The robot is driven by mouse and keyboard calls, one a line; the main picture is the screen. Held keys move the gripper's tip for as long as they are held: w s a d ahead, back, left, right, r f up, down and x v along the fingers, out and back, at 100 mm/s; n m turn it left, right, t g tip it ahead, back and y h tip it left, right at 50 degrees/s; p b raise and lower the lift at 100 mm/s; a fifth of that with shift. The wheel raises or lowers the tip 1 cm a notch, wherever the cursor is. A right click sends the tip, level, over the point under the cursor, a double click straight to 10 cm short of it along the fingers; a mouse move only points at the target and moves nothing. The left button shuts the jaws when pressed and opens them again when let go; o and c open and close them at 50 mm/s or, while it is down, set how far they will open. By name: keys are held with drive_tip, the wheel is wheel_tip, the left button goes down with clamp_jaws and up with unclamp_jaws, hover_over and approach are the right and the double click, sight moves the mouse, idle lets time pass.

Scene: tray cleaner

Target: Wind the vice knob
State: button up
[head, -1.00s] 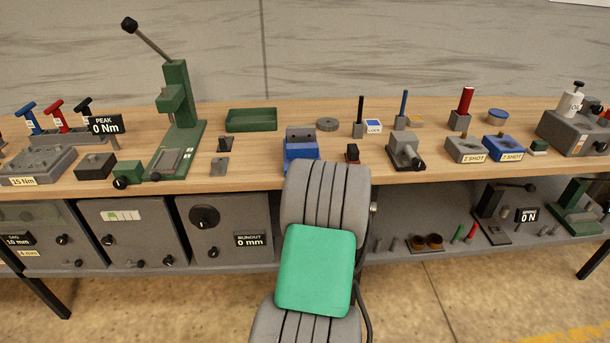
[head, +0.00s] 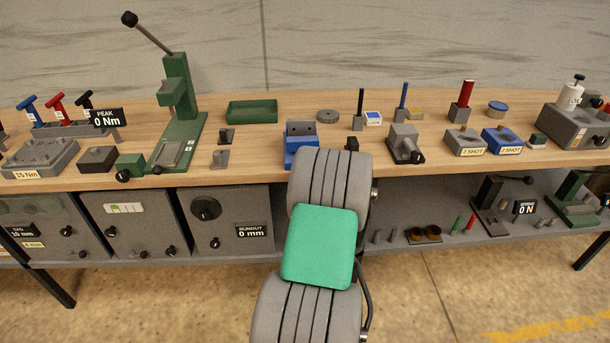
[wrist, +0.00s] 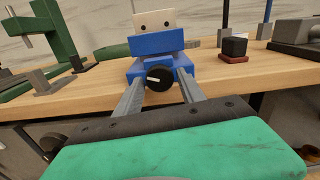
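A blue vice (head: 301,153) with a grey jaw block stands near the front edge of the bench, just beyond my arm in the head view. In the wrist view the vice (wrist: 157,45) is ahead, with its round black knob (wrist: 159,79) facing me. The knob has a white mark that lies nearly level. My gripper (wrist: 161,75) is open, with one finger on each side of the knob. I cannot tell whether the fingertips reach around it or touch it. In the head view my arm hides the knob and the gripper.
A small black block on a red base (wrist: 234,48) stands right of the vice. A green press (head: 180,115) with a long lever stands to the left. The bench's front edge (wrist: 100,100) runs just under the fingers. Grey boxes (head: 224,220) sit on the lower shelf.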

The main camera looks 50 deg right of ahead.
drive_tip(key=shift+o, duration=1.1)
drive_tip(key=b+v, duration=0.3)
drive_tip(key=v, duration=0.4)
drive_tip(key=shift+s+a, duration=0.25)
drive_tip(key=shift+a, duration=0.05)
